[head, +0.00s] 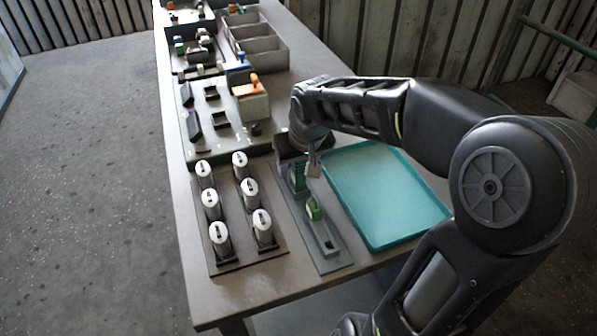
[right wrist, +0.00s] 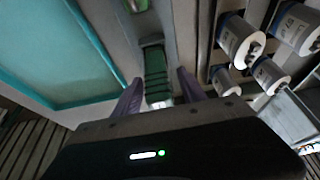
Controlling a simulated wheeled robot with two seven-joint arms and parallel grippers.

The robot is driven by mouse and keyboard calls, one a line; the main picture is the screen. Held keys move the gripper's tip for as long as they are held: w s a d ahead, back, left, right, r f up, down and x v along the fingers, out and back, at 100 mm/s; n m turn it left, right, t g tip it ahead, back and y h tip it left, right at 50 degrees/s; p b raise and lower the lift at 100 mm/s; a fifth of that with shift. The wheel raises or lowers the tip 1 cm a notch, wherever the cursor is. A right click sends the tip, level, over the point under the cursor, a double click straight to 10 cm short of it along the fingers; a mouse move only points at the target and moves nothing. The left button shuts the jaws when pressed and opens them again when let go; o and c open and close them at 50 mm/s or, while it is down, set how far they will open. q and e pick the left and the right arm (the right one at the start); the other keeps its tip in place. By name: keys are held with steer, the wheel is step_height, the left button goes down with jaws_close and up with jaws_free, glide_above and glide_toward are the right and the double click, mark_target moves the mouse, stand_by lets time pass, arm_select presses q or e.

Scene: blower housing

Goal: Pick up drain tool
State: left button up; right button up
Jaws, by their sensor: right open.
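A green ribbed handle (head: 297,177), which I take to be the drain tool, stands at the far part of a narrow grey holder plate (head: 336,258). My right gripper (head: 313,165) is over the far end of this plate, close to the handle. In the right wrist view, the green handle (right wrist: 156,75) lies between the two spread fingers of my open right gripper (right wrist: 159,92), with no clear contact. A second, smaller green piece (head: 313,208) sits nearer on the same plate. My left gripper is not in view.
A teal tray (head: 390,200) lies right of the plate, empty. Several white-topped cylinders (head: 219,235) stand on a plate to the left. A fixture with an orange-handled part (head: 247,88) and grey bins (head: 255,50) are farther back. The table's near edge is bare.

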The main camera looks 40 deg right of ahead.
steer(key=shift+c, duration=0.6)
jaws_close()
